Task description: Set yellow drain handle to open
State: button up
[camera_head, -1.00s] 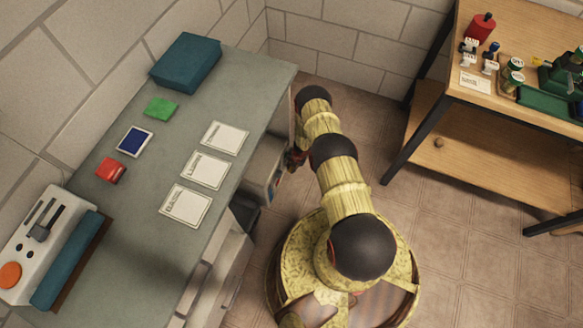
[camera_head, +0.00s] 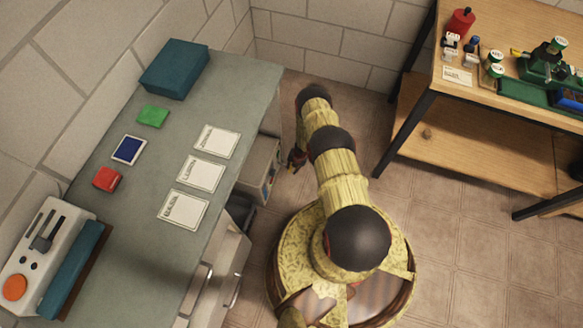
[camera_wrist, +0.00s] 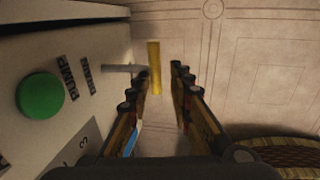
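The yellow drain handle (camera_wrist: 154,68) shows in the wrist view as an upright bar on a thin grey stem that comes out of a pale panel (camera_wrist: 90,45). My gripper (camera_wrist: 161,73) is open, with one finger on each side of the handle in the picture. The handle looks to be at or just beyond the fingertips; I cannot tell the depth, and no grip on it shows. In the head view my gripper (camera_head: 297,159) is small and dark beside the grey bench front, and the handle cannot be made out.
A green button (camera_wrist: 40,95) labelled PUMP is on the same panel, left of the handle. The grey bench (camera_head: 190,240) carries cards, coloured blocks and a control box (camera_head: 40,255). A wooden table (camera_head: 480,145) stands at right. Tiled floor lies between them.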

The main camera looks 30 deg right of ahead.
jog(key=shift+o, duration=1.1)
jog(key=shift+r, duration=0.1)
notch_tip(320, 180, up, 12)
jog(key=s+d, duration=0.1)
jog(key=shift+s+d+f, duration=0.2)
jog(key=shift+s+f, duration=0.05)
jog(key=shift+s, duration=0.15)
